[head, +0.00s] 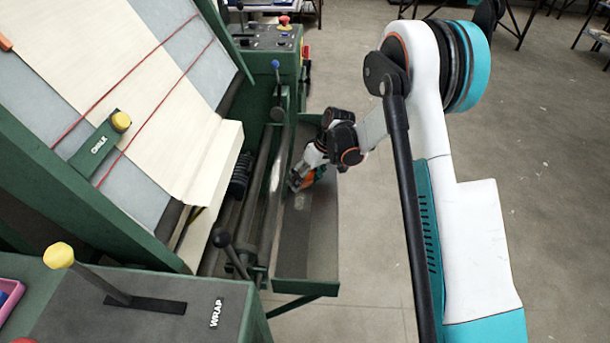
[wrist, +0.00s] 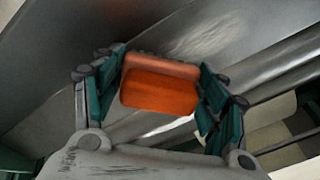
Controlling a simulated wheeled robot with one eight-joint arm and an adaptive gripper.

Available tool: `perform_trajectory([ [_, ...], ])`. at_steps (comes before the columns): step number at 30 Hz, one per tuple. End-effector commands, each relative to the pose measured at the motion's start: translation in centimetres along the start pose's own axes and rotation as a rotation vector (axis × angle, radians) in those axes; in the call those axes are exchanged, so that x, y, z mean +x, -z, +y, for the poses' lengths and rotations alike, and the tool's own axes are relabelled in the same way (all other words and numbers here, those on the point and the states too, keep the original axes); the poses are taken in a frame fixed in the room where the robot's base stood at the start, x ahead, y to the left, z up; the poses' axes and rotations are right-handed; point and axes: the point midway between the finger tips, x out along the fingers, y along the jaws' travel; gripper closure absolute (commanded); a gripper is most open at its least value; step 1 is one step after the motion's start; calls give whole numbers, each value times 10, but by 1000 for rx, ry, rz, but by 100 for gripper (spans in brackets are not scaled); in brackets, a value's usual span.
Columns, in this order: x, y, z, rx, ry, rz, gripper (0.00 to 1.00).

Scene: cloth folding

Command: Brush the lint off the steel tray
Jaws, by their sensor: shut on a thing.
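The steel tray (head: 308,250) is a long grey trough along the right side of the green machine in the head view. My gripper (head: 302,181) is low over the tray's middle. It is shut on an orange brush (wrist: 158,92), a block with its bristled edge along the far side in the wrist view. The teal fingers press it from both sides. I cannot tell whether the bristles touch the steel. A pale patch (head: 300,201) shows on the tray just in front of my gripper; whether it is lint or glare is unclear.
A green machine with a sloped bed of cream cloth (head: 125,70) stands left of the tray. Metal rollers and a black-knobbed lever (head: 222,238) lie close beside the tray. A control box (head: 265,42) stands beyond.

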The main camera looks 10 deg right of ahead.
Motion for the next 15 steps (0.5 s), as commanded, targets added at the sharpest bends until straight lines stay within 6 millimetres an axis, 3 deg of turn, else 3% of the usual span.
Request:
perform_trajectory([
  [15, 1, -20, -21, 0, 1, -1, 53],
])
